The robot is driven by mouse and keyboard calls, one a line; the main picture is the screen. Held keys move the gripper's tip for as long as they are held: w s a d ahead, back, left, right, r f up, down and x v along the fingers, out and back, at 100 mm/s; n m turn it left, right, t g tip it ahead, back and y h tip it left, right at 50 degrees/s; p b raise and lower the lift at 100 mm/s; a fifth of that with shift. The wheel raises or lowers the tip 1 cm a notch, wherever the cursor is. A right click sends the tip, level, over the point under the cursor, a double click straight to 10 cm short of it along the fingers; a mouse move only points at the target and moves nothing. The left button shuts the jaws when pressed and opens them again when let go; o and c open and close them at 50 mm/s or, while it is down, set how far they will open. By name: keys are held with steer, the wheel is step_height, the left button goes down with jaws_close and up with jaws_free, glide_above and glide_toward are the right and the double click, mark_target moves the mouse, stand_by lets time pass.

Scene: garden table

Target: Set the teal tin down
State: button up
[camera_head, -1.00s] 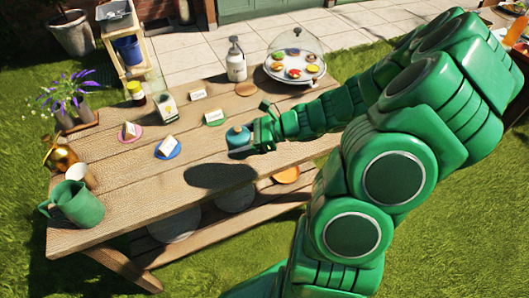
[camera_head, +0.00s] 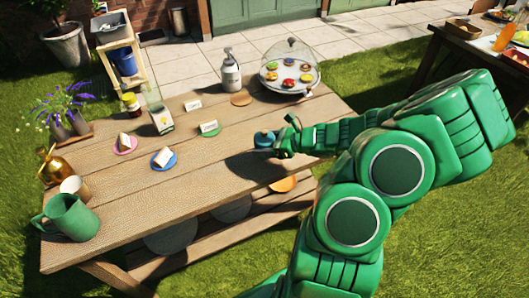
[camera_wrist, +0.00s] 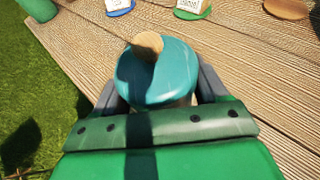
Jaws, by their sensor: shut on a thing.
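The teal tin (camera_head: 264,138) is a round teal body with a tan wooden knob on top. My gripper (camera_head: 274,145) is shut on it over the right part of the wooden table (camera_head: 160,205). In the wrist view the tin (camera_wrist: 150,82) sits upright between the two dark fingers of my gripper (camera_wrist: 158,92), one on each side. Its underside is hidden by my gripper. A dark shadow lies on the planks to the lower left of it in the head view. I cannot tell the exact gap between the tin and the table.
Green (camera_head: 208,134), blue (camera_head: 163,166) and pink (camera_head: 125,151) coasters hold small items to the left. A bare tan disc (camera_head: 241,98), a pump bottle (camera_head: 230,70) and a domed tray (camera_head: 290,85) stand behind. A green pitcher (camera_head: 72,217) is at front left. Planks in front are clear.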

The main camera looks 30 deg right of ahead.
steer(key=shift+f, duration=2)
steer(key=o, duration=1.4)
steer(key=shift+f, duration=0.15)
